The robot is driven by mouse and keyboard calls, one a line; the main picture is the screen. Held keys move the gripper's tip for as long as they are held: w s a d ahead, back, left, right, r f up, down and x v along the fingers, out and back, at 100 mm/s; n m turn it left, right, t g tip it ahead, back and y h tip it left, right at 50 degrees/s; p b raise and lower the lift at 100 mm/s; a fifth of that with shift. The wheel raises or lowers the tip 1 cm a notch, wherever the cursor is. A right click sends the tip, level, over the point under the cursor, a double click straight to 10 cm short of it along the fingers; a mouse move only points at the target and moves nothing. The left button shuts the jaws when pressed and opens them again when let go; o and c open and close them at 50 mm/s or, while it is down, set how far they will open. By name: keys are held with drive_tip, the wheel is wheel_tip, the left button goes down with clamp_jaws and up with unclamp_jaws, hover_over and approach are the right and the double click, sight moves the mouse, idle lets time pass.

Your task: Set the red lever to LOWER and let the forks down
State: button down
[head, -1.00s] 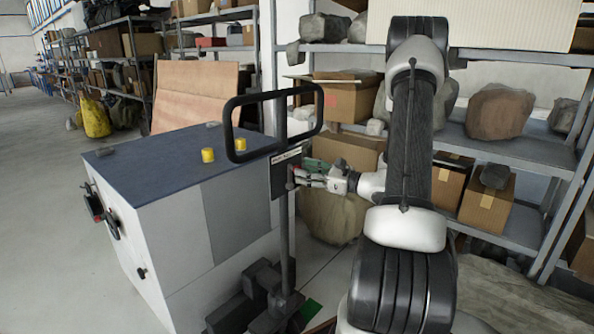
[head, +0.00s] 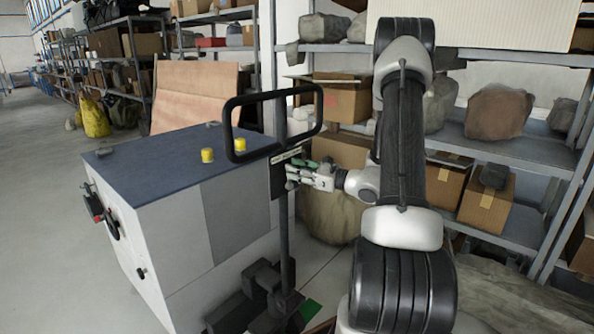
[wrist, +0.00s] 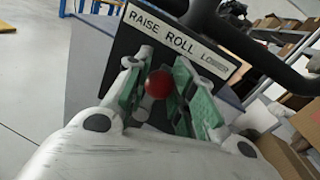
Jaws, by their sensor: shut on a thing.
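The red lever's round knob (wrist: 159,84) shows in the wrist view, between the green pads of my gripper (wrist: 160,92). My gripper is shut on it. The label plate (wrist: 180,42) reads RAISE, ROLL and LOWER, the last word small and foreshortened. In that picture the knob lies below the label, nearest the word ROLL. In the head view my gripper (head: 300,173) is at the control plate (head: 277,178) under the black loop handle (head: 229,128); the knob is hidden there. The truck's dark base (head: 262,295) stands below; I cannot make out the forks.
A grey cabinet (head: 180,230) with a blue top (head: 165,165) and two yellow knobs stands left of the handle. Shelving (head: 515,152) with boxes and stones is behind and right of my arm. Open floor (head: 45,240) lies at the far left.

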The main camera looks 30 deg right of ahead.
drive_tip(key=shift+d, duration=0.1)
drive_tip(key=shift+w+d+f+m+t, duration=0.2)
drive_tip(key=shift+d+m, duration=0.35)
drive_tip(key=shift+m, duration=0.5)
drive_tip(key=shift+w+d+f+m+t, duration=0.1)
drive_tip(key=shift+w+d+m+t, duration=0.15)
drive_tip(key=shift+d+m, duration=0.6)
drive_tip(key=shift+w+d+f+m+t, duration=0.15)
drive_tip(key=shift+w+d+m+t, duration=0.15)
drive_tip(key=shift+m, duration=1)
drive_tip(key=c, duration=1.2)
unclamp_jaws()
drive_tip(key=shift+s+f, duration=0.1)
drive_tip(key=v, duration=1.1)
drive_tip(key=shift+s+d, duration=0.3)
drive_tip(key=shift+d, duration=0.05)
